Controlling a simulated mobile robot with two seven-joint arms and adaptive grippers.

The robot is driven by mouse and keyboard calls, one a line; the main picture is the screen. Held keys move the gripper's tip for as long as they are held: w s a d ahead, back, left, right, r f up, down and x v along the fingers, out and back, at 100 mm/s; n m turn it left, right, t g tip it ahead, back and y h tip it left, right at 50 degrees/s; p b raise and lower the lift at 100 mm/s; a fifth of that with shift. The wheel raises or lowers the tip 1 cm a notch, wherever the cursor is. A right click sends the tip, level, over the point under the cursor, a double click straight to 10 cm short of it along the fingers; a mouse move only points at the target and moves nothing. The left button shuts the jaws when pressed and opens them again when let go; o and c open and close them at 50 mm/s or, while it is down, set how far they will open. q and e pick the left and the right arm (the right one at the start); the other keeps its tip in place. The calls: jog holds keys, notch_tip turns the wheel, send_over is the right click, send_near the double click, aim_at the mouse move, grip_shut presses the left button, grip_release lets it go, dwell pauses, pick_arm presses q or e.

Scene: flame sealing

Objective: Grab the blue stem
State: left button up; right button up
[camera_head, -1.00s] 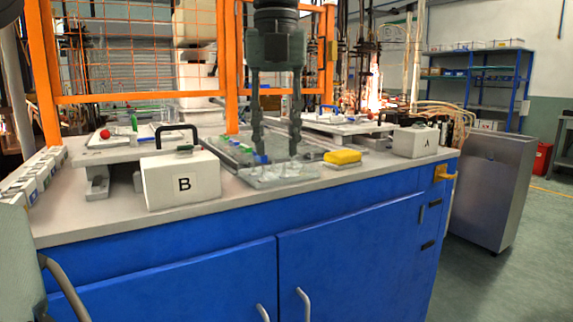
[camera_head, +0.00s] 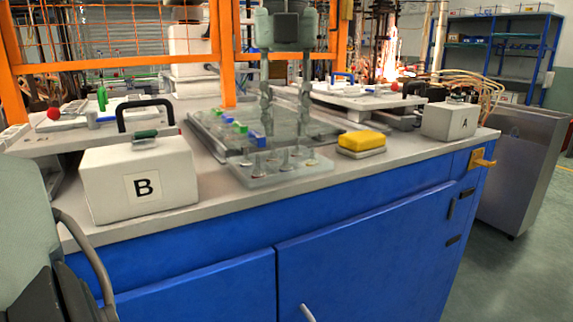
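A blue stem (camera_head: 257,139) lies nearest the front in a short row of coloured pieces on a grey tray in the middle of the bench. Only its bright blue end stands out clearly; the rest blends into the pale glassy parts. The exact height gap is hard to tell.
A clear plate with small pegs (camera_head: 281,176) sits at the front edge. White box B (camera_head: 110,182) stands left, box A (camera_head: 446,122) right. A yellow sponge (camera_head: 361,141) lies right of the plate. An orange mesh frame (camera_head: 228,60) stands behind.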

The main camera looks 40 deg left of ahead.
aim_at(286, 149)
pick_arm(q)
notch_tip(286, 149, down, 5)
jog(key=shift+r, duration=0.15)
grip_shut()
